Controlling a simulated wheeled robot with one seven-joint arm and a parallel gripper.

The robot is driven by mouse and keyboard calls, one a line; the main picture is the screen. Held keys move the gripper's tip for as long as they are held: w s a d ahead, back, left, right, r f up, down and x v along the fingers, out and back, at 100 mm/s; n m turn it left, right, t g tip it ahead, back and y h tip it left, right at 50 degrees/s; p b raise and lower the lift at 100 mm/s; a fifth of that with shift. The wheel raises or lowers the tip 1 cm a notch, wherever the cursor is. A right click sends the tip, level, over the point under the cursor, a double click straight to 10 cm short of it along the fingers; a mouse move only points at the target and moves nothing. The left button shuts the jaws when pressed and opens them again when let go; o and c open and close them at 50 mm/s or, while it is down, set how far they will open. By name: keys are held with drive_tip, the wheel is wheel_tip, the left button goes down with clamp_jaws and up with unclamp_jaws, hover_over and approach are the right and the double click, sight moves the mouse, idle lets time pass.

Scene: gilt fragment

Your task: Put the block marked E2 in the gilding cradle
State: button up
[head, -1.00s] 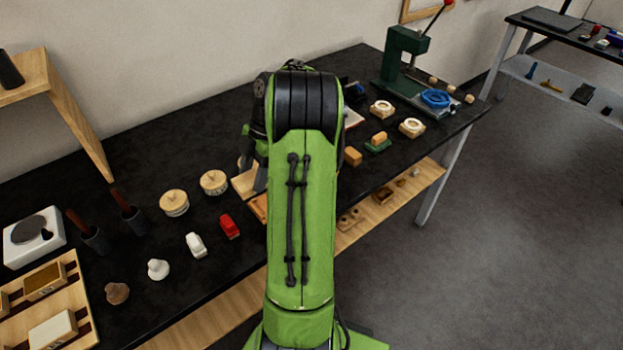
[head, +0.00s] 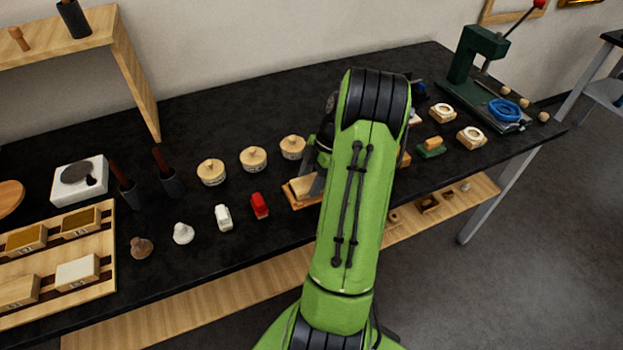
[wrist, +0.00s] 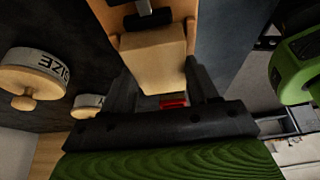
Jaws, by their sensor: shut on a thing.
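My gripper (head: 316,178) is shut on a pale wooden block (head: 304,187), held between the two fingers in the wrist view (wrist: 155,62). No marking on the block can be read. The block is at a shallow orange-brown wooden holder (head: 292,198), which looks like the gilding cradle. In the wrist view the holder's wooden sides (wrist: 183,10) show beyond the block. I cannot tell whether the block rests fully in it. My arm hides the right side of the holder in the head view.
A wooden rack (head: 107,268) with several marked blocks stands at the left. Round lidded pots (head: 211,172) stand behind the holder; a red item (head: 260,205) and a white item (head: 223,217) lie to its left. A green press (head: 470,60) stands at the far right.

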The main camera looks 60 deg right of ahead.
drive_tip(key=shift+f, duration=0.1)
drive_tip(key=o, duration=1.1)
drive_tip(key=shift+o, duration=0.2)
